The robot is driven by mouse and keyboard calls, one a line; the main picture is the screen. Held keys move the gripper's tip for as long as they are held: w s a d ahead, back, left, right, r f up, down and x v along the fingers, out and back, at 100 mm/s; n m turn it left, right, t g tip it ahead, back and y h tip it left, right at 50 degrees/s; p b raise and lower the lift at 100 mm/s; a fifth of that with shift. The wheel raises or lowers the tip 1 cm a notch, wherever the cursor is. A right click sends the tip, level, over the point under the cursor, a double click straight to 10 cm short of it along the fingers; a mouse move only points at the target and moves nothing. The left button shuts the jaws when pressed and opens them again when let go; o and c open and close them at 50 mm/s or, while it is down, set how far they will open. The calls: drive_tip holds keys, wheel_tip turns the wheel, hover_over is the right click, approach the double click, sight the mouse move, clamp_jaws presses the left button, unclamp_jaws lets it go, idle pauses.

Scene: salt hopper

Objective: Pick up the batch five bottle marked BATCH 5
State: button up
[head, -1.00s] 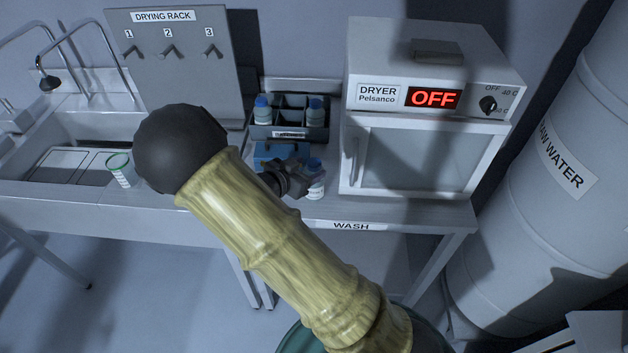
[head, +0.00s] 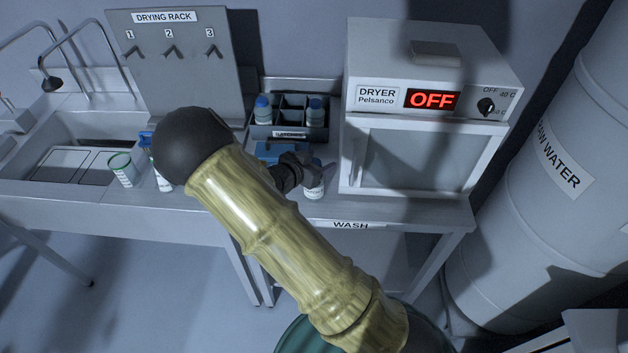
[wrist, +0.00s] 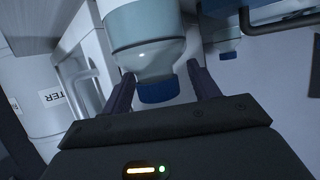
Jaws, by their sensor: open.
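A white bottle with a blue cap (head: 315,188) stands on the wash bench just in front of the dryer. Its label is too small to read, so I cannot tell whether it is marked BATCH 5. My gripper (head: 300,168) is at this bottle's upper part and partly hides it. In the wrist view, my gripper (wrist: 162,85) is open, with one dark finger on each side of the bottle's neck and blue cap. The bottle (wrist: 146,42) appears upside down there, and contact with the fingers cannot be told.
A divided caddy (head: 290,133) holds two blue-capped bottles behind a blue box (head: 272,151). The dryer (head: 425,150) stands close on the right.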

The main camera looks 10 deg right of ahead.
clamp_jaws()
drive_tip(key=shift+r, duration=0.1)
idle(0.3)
wheel_tip(320, 180, up, 10)
drive_tip(key=shift+f, duration=0.1)
idle(0.5)
idle(0.4)
